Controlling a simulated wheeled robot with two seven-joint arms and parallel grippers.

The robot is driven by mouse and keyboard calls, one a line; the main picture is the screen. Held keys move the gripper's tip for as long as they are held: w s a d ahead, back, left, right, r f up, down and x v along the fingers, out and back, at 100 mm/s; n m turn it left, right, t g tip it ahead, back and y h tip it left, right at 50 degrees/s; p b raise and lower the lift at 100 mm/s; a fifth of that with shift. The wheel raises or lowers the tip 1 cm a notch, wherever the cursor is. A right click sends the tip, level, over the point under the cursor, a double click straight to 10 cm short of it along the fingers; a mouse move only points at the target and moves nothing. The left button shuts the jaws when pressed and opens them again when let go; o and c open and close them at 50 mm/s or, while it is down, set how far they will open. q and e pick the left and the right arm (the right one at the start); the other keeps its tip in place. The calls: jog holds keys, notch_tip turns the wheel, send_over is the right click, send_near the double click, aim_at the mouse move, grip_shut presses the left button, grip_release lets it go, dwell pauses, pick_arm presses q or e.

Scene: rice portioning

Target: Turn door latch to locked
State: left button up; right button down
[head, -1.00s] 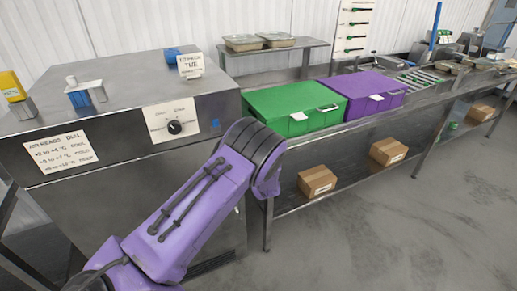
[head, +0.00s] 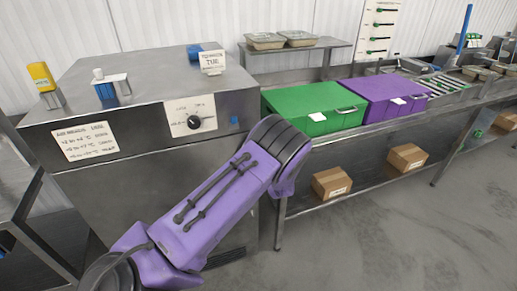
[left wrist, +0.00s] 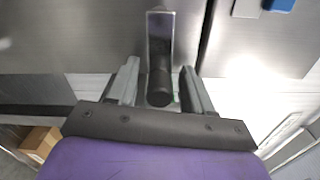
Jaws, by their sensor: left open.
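The door latch (left wrist: 159,88) shows in the left wrist view as a metal plate with a black cylindrical handle, set against a steel surface. My left gripper (left wrist: 160,76) is open, with one grey finger on each side of the black handle. Small gaps seem to show between handle and fingers; contact is hard to tell. In the head view a purple arm (head: 225,205) of mine reaches from the lower left across the front of the steel cabinet (head: 125,150). Its gripper is hidden there, and I cannot make out the latch in that view. My right gripper is not in view.
The cabinet front carries a black dial knob (head: 194,121) and a written sign (head: 86,141). Green (head: 312,108) and purple (head: 383,97) boxes stand on the steel bench at right. Cardboard boxes (head: 332,182) sit on its lower shelf. A metal frame (head: 30,205) stands at the left edge.

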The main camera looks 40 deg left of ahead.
pick_arm(q)
jog(key=shift+s+d+f, duration=0.1)
jog(key=shift+d+f, duration=0.05)
jog(key=shift+d, duration=0.25)
jog(key=b+v, duration=0.3)
jog(key=v, duration=0.6)
jog(key=shift+s+d, duration=0.25)
